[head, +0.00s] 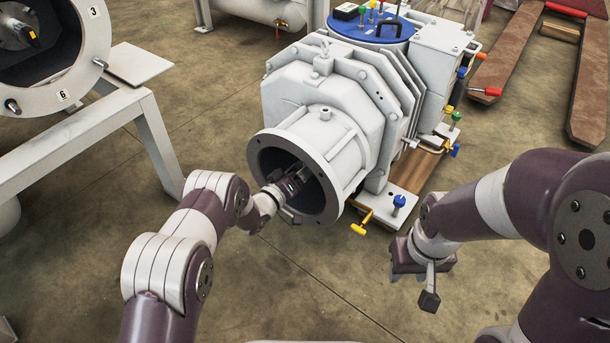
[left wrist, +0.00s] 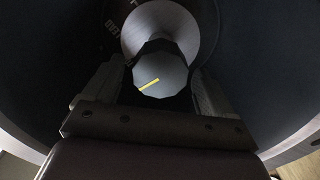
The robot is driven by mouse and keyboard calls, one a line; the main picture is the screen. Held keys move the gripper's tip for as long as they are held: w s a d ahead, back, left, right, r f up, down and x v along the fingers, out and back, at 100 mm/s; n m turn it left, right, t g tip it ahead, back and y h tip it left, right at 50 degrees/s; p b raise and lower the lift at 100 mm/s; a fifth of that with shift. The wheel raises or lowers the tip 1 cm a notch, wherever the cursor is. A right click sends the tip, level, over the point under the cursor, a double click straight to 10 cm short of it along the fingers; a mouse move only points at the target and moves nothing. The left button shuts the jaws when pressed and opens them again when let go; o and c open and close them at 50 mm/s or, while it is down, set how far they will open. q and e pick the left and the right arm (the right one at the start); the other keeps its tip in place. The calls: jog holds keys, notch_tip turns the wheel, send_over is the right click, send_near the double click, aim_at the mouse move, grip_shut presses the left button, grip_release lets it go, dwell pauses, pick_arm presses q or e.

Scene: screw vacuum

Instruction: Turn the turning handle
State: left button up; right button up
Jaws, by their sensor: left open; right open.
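The white vacuum pump (head: 322,85) stands in the middle of the head view, its round flanged opening facing me. My left gripper (head: 290,186) reaches into this opening. In the left wrist view a grey many-sided knob (left wrist: 160,77) with a yellow line sits on a pale round shaft end (left wrist: 178,30). It looks like the turning handle. It lies between the two open fingers of my left gripper (left wrist: 153,85); I cannot tell whether they touch it. The knob is hidden in the head view. My right gripper (head: 425,272) is open and empty, right of the pump, above the floor.
A large white flanged cylinder (head: 95,25) on a white frame (head: 70,138) stands at the left. Yellow (head: 362,222) and blue (head: 399,202) handles are near the pump's base. Brown forks (head: 597,85) lie at the upper right. Floor in front is clear.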

pick_arm(q)
jog(key=shift+w+d+f, duration=0.15)
jog(key=shift+w+d, duration=0.15)
jog(key=shift+w, duration=0.1)
jog(key=shift+w+d+r, duration=0.15)
jog(key=shift+w+r, duration=0.05)
jog(key=shift+w, duration=0.05)
pick_arm(e)
jog(key=shift+f, duration=0.45)
pick_arm(q)
jog(key=shift+c, duration=0.3)
jog(key=c, duration=0.9)
